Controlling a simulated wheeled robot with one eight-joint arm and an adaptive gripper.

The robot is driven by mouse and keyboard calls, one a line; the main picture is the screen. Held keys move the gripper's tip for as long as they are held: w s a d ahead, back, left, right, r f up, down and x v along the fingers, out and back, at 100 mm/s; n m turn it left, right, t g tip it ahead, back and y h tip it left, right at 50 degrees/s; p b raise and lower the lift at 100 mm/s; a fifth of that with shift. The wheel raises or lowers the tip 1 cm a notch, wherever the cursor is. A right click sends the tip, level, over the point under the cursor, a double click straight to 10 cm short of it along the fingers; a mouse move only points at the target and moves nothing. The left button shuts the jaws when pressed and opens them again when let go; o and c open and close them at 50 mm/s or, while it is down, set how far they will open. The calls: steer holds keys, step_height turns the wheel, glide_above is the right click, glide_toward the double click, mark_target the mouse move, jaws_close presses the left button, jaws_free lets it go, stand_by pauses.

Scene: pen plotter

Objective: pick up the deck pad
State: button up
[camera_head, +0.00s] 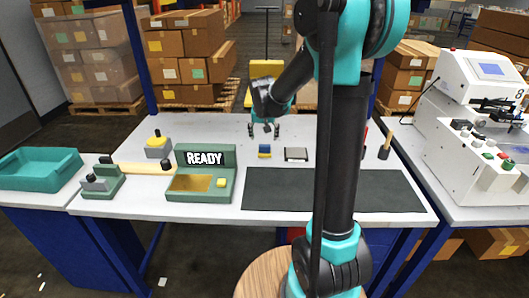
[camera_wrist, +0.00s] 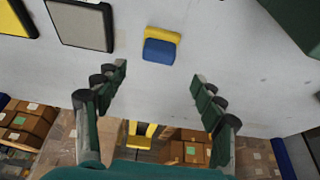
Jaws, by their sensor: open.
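My gripper (camera_head: 264,131) is open and empty above the back of the table, pointing down; its two fingers are spread in the wrist view (camera_wrist: 162,76). A small blue and yellow block (camera_head: 264,151) lies on the table just beyond the fingertips, and it shows centred ahead of them in the wrist view (camera_wrist: 161,45). A flat grey pad with a dark rim (camera_head: 296,154) lies to its right; it is at the upper left in the wrist view (camera_wrist: 80,25). No label shows which is the deck pad. Nothing touches the fingers.
A dark mat (camera_head: 275,190) covers the table's front. A green READY device (camera_head: 222,157) stands left of the block. A yellow panel (camera_wrist: 17,17) shows at the wrist view's left edge. A white machine (camera_head: 477,120) stands at right, a teal tray (camera_head: 40,180) at left.

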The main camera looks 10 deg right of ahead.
mark_target(265, 145)
steer(key=shift+x, duration=4)
steer(key=shift+s+d, duration=0.15)
steer(key=c, duration=1.3)
steer(key=shift+o, duration=0.2)
steer(key=shift+r, duration=0.1)
step_height(265, 145, up, 20)
